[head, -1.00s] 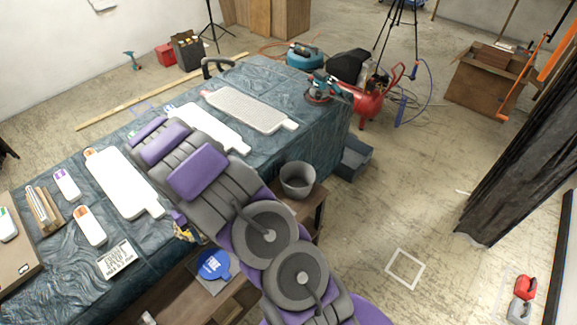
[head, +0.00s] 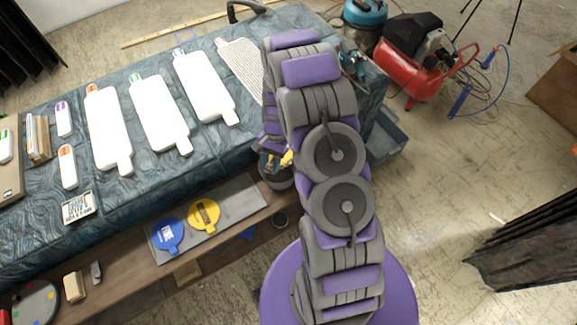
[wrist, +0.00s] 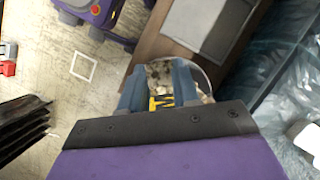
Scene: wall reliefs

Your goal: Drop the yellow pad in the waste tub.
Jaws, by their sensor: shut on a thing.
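My gripper (wrist: 155,92) is shut on the yellow pad, of which a small yellow part (wrist: 160,103) shows between the fingers in the wrist view. In the head view a yellow bit (head: 287,158) shows at the gripper, beside my arm. The grey waste tub (head: 277,181) stands at the shelf's right end, directly below the gripper in the picture and partly hidden by it. A speckled grey-brown surface (wrist: 160,74) lies beyond the fingers; I cannot tell whether it is the pad or the tub's inside. The height above the rim is unclear.
The covered table (head: 140,185) holds several white boards. The low wooden shelf (head: 130,270) bears a grey mat with a blue disc (head: 168,235) and a yellow disc (head: 203,215). A red compressor (head: 415,75) stands beyond the table. The floor at right is mostly clear.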

